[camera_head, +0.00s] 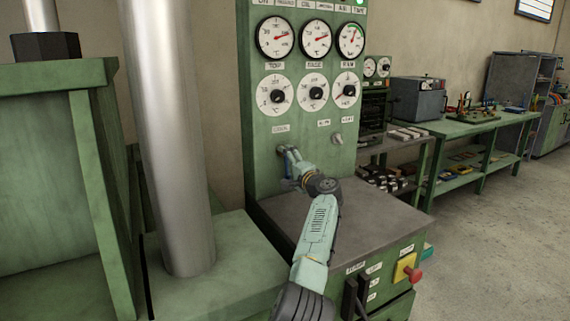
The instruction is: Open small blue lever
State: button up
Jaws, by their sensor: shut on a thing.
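My arm reaches up from the bottom of the view to the green control panel (262,165). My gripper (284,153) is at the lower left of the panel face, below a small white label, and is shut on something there.
Gauges (316,38) and black knobs (316,93) sit above on the panel. A small grey switch (338,139) is to the right. Below are a flat grey top (375,205) and a red button (413,274). A thick metal column (172,130) stands left.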

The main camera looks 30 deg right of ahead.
jog(key=shift+a+r+m, duration=0.25)
jog(key=shift+r+m, duration=0.05)
jog(key=shift+m, duration=0.2)
jog(key=o, duration=1.5)
jog(key=shift+w, duration=0.1)
jog(key=shift+c, duration=0.2)
jog(key=shift+d+f, duration=0.1)
jog(key=shift+f, duration=0.15)
jog(key=shift+s, duration=0.25)
jog(key=shift+s+d, duration=0.1)
jog(key=shift+s, duration=0.8)
jog(key=s, duration=1)
jog(key=shift+r, duration=0.1)
